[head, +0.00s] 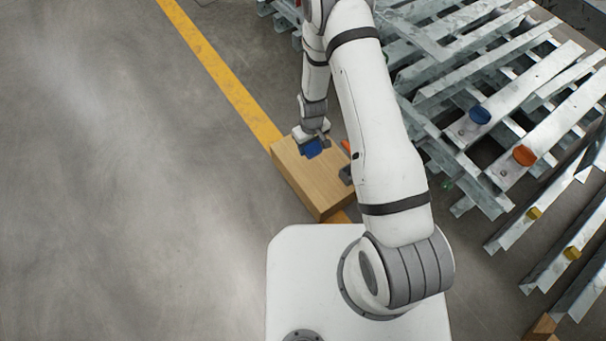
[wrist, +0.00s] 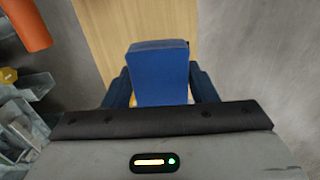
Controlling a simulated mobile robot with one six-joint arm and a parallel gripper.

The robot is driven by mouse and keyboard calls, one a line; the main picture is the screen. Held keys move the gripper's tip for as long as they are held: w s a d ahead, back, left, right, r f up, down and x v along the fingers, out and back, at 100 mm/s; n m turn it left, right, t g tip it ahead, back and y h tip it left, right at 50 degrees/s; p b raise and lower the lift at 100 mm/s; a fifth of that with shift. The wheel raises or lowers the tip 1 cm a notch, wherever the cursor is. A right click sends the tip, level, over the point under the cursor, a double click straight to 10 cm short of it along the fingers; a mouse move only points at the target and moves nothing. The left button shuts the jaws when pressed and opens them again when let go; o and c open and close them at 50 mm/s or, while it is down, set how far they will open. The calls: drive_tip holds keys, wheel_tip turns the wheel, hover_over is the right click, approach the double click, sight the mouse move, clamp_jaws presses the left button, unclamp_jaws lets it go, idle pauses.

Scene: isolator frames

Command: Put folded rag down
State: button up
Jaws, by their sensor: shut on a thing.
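The folded rag (head: 312,150) is a small blue block-like bundle. My gripper (head: 316,143) is shut on it, over the top of a light wooden block (head: 311,190). In the wrist view the rag (wrist: 158,76) sits between the two dark fingers of my gripper (wrist: 160,85), with the wooden surface (wrist: 115,30) behind it. I cannot tell whether the rag touches the wood. Its lower part is hidden by the gripper body in the wrist view.
An orange thing (wrist: 27,24) shows near the block, largely hidden behind my arm in the head view. A dark grey item (head: 345,175) is at the block's right side. Metal angle bars (head: 540,80) with coloured caps fill the right. Grey floor (head: 120,190) at left is clear, past a yellow line (head: 215,66).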

drive_tip(key=b, duration=0.3)
hover_over(308, 171)
wheel_tip(308, 171, down, 9)
drive_tip(key=shift+f+b, duration=0.7)
drive_tip(key=shift+f, duration=1.4)
drive_tip(key=shift+f, duration=0.2)
drive_tip(key=o, duration=0.9)
drive_tip(key=shift+r, duration=0.1)
